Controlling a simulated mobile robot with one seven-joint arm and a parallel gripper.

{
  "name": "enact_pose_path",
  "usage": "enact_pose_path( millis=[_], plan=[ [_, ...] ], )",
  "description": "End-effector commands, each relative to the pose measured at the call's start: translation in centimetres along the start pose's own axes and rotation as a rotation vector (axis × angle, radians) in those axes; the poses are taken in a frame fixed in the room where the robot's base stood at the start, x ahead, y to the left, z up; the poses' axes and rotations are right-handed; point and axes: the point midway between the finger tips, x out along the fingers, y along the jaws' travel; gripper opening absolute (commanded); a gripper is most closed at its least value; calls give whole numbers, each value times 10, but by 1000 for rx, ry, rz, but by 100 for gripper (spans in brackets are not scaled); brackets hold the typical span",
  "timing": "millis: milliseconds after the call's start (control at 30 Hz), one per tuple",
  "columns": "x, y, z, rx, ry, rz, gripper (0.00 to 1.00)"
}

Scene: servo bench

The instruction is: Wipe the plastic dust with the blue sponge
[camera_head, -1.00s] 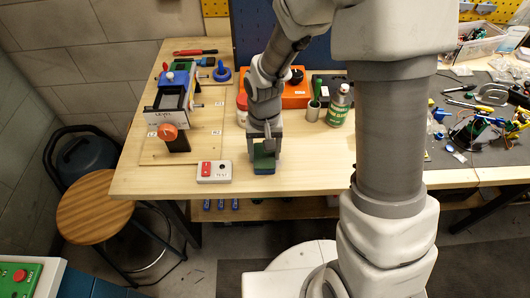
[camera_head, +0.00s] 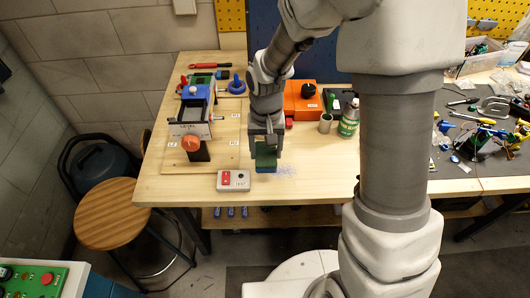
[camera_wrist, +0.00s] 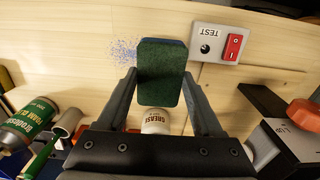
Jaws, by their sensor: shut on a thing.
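The sponge (camera_head: 265,157) has a dark green face and a thin blue layer. My gripper (camera_head: 265,141) is shut on it, near the front edge of the bench. In the wrist view the sponge (camera_wrist: 162,65) sits between the two fingers of my gripper (camera_wrist: 160,90), green face toward the camera. The plastic dust (camera_head: 287,170) is a patch of blue specks just right of the sponge. In the wrist view the dust (camera_wrist: 124,50) lies to the sponge's left. Part of it may be hidden under the sponge. I cannot tell whether the sponge touches the bench.
A grey TEST box (camera_head: 233,181) with a red switch stands close left of the sponge. A lever fixture (camera_head: 195,120) is farther left. A green spray can (camera_head: 348,120), a metal cup (camera_head: 325,123) and an orange box (camera_head: 303,100) stand behind. Bare wood lies right of the dust.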

Motion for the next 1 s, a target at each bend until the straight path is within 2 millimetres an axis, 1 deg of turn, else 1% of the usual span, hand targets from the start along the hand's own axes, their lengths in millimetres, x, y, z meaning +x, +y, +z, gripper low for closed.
enact_pose_path(
  millis=[33,100,300,1000],
  plan=[
    [-8,0,-1,1,1,0,15],
    [-15,1,-3,1,1,0,15],
    [-26,2,-5,0,1,0,15],
    [-26,2,-5,-7,0,0,15]
  ],
)
